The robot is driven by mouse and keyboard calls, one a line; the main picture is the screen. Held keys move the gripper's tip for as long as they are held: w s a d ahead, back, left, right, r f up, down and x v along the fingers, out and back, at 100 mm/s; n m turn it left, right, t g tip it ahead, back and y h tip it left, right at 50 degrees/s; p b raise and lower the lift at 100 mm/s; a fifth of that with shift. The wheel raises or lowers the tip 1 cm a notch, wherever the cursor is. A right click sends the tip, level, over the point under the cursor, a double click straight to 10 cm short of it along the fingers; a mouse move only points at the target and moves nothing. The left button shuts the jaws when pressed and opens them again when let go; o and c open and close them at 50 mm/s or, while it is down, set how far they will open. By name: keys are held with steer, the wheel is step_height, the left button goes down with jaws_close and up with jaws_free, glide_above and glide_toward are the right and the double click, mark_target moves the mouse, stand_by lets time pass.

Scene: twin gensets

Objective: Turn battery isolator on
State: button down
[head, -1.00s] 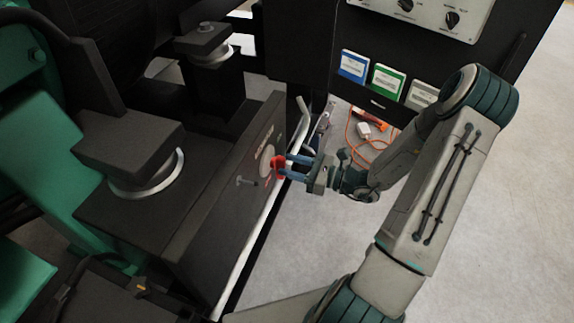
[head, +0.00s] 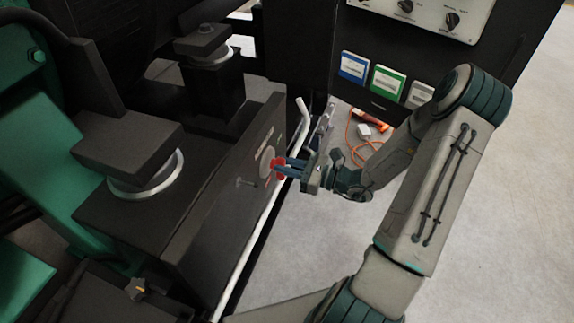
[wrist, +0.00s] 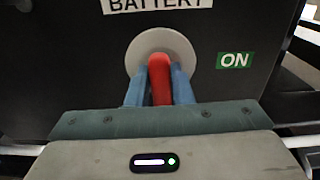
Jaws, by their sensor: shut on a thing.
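The battery isolator's red handle (wrist: 160,80) stands on a round pale plate (wrist: 146,45) on a black panel, and in the wrist view it points nearly straight down, with a slight tilt. A white "BATTERY" label (wrist: 158,4) is above it and a green "ON" label (wrist: 235,60) is to its right. My gripper (wrist: 160,88) has its blue fingers shut on the red handle, one on each side. In the head view my gripper (head: 283,167) reaches the handle (head: 278,169) from the right. The fingers partly cover the handle there.
A white rail (head: 250,246) runs along the panel's foot. An orange cable (head: 352,148) lies on the floor beyond my arm. The floor at right is clear.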

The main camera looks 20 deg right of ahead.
steer(key=n+b, duration=0.4)
steer(key=n, duration=0.1)
steer(key=n+b, duration=0.5)
steer(key=n, duration=0.1)
steer(key=f+n+b, duration=0.1)
steer(key=n+b, duration=0.4)
steer(key=n, duration=0.1)
steer(key=shift+s+a+f, duration=0.1)
steer(key=shift+s+a, duration=0.1)
steer(key=shift+s, duration=0.2)
steer(key=shift+n+b, duration=0.4)
steer(key=shift+b, duration=0.05)
steer(key=c, duration=1.3)
jaws_free()
